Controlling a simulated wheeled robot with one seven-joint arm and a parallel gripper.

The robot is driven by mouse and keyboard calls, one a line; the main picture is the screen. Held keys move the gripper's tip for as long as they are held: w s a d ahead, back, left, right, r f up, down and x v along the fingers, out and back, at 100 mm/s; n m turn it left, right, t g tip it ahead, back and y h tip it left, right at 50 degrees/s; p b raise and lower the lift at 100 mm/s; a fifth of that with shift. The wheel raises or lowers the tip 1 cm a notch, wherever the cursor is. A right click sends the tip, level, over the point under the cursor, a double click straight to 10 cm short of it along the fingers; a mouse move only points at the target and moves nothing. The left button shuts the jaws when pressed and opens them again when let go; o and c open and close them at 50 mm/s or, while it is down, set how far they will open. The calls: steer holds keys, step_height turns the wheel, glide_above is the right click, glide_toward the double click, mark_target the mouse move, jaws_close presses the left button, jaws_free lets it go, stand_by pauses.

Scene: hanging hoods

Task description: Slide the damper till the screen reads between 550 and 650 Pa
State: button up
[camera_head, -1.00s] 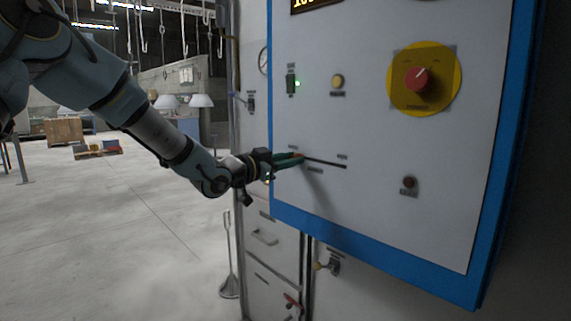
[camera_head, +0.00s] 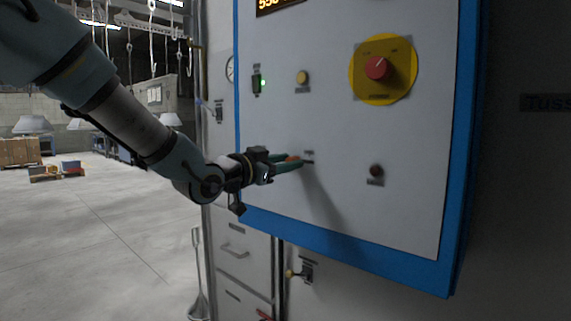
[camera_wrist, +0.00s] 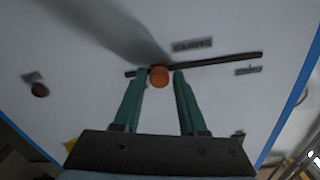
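The damper is an orange knob (camera_wrist: 159,76) on a dark slot (camera_wrist: 215,63) in the white panel, under a small label. My gripper (camera_wrist: 160,73) has its green fingers on both sides of the knob and seems shut on it.
On the panel are a red knob on a yellow plate (camera_head: 376,68), a yellow button (camera_head: 302,78), a dark red button (camera_head: 376,170) and a green-lit switch (camera_head: 257,84). The blue panel frame (camera_head: 345,262) stands out from the wall. Open floor lies left.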

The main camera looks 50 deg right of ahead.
steer(key=shift+o, duration=1.1)
steer(key=shift+a+f, duration=0.1)
steer(key=a+b, duration=0.2)
steer(key=a, duration=0.8)
steer(key=shift+w+a, duration=0.35)
steer(key=w+a+f+n+t+y, duration=0.45)
steer(key=w+a+f, duration=0.35)
steer(key=w+a, duration=0.3)
steer(key=w+a+f+n+t+y, duration=0.4)
steer(key=w+a+f+n+y, duration=0.25)
steer(key=w+a, duration=0.45)
steer(key=a+f+n+g+y, duration=0.15)
steer(key=a+f, duration=0.25)
steer(key=a, duration=0.4)
steer(key=a+f+n+y, duration=0.3)
steer(key=a+f, duration=0.1)
steer(key=a, duration=0.4)
steer(key=s+a+f+n+g+y, duration=0.2)
steer(key=s+a+f+n+g, duration=0.2)
steer(key=s+a, duration=0.5)
steer(key=a+n, duration=0.1)
steer(key=a, duration=0.2)
steer(key=shift+s+a, duration=0.15)
steer(key=shift+s, duration=0.25)
